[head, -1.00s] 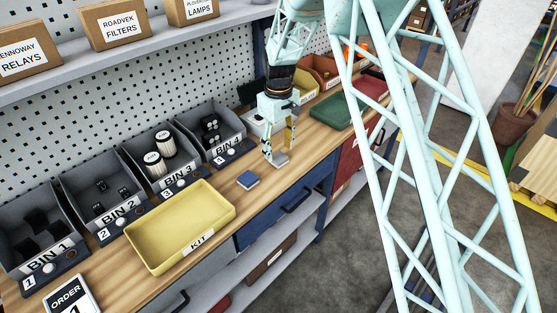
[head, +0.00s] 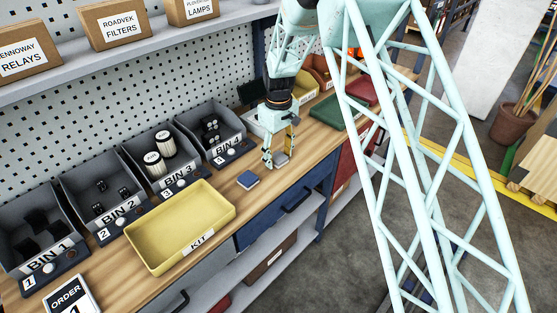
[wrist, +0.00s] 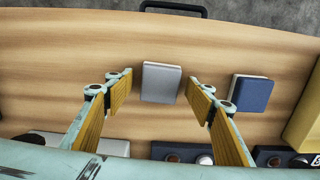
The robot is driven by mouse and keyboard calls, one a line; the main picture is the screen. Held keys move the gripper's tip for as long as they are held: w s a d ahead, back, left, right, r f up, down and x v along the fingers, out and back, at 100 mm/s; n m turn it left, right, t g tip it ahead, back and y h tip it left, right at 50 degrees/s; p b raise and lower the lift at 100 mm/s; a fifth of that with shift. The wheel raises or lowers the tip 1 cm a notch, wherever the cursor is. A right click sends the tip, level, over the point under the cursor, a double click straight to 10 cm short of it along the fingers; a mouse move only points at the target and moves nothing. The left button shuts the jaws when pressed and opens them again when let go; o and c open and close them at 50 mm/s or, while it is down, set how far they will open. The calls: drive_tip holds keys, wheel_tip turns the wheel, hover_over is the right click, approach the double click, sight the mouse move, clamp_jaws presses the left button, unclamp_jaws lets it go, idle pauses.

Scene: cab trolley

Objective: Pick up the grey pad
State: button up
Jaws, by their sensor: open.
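The grey pad (wrist: 161,83) lies flat on the wooden bench. In the wrist view it sits between and just beyond the two fingertips of my gripper (wrist: 158,88), with a gap on both sides. My gripper is open and empty, its yellow inner faces turned toward each other. In the head view my gripper (head: 280,158) points down at the bench right of bin 4, and the grey pad (head: 281,160) shows at its fingertips, partly hidden by them.
A blue pad (wrist: 251,93) lies close by on the kit side. The yellow kit tray (head: 215,190) stands left of it, with several dark bins (head: 225,120) behind. A drawer handle (wrist: 173,7) is at the bench's front edge.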

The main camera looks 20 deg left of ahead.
sight(279, 156)
drive_tip(key=c, duration=1)
drive_tip(key=shift+o, duration=0.2)
drive_tip(key=shift+r, duration=0.15)
drive_tip(key=shift+r, duration=1.6)
drive_tip(key=s+d+r, duration=0.1)
drive_tip(key=s+d, duration=0.7)
drive_tip(key=s, duration=0.5)
drive_tip(key=shift+s+d+r+b, duration=0.2)
drive_tip(key=shift+d+r+b, duration=0.05)
drive_tip(key=shift+d+b, duration=0.15)
drive_tip(key=shift+o, duration=1.3)
drive_tip(key=shift+c, duration=0.9)
